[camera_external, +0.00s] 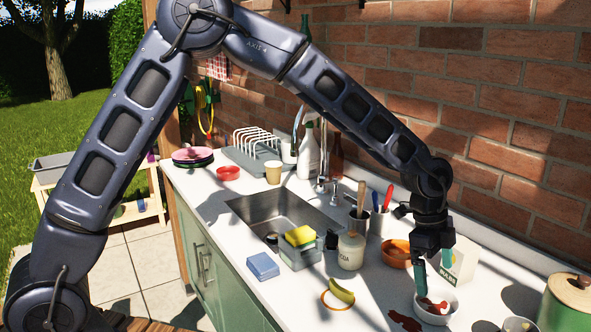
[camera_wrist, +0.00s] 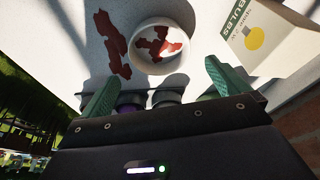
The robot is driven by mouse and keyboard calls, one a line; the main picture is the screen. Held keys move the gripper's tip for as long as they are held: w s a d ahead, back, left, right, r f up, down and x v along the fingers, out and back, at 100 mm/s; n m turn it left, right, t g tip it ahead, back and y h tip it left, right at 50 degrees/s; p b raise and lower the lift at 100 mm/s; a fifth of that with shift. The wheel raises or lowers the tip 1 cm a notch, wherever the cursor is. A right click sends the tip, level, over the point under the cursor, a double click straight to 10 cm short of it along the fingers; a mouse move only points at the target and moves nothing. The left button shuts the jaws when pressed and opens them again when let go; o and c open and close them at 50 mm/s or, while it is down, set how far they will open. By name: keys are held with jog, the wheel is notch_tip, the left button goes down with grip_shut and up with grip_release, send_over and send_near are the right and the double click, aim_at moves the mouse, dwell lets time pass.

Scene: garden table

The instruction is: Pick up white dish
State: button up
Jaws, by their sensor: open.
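A white dish (camera_external: 436,321), a round bowl with red stains inside, stands on the white counter near the front right. It also shows in the wrist view (camera_wrist: 143,57) at the top centre. My gripper (camera_external: 422,292) points down at the dish, its green fingers at the dish's left and far side in the external view. In the wrist view my gripper (camera_wrist: 158,76) is open, and the dish lies ahead of the gap between the two fingers. Nothing is held. Whether a finger touches the dish I cannot tell.
A bulb carton (camera_external: 463,262) stands just behind the dish, with an orange bowl (camera_external: 396,254) to its left. Red stains (camera_external: 405,321) lie left of the dish. A small white bowl (camera_external: 518,325) and a green pot (camera_external: 567,305) stand to the right.

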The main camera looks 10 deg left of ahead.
aim_at(437, 310)
jog(key=shift+x, duration=3.55)
jog(key=shift+w+a, duration=0.1)
jog(key=shift+c, duration=0.2)
jog(key=c, duration=0.8)
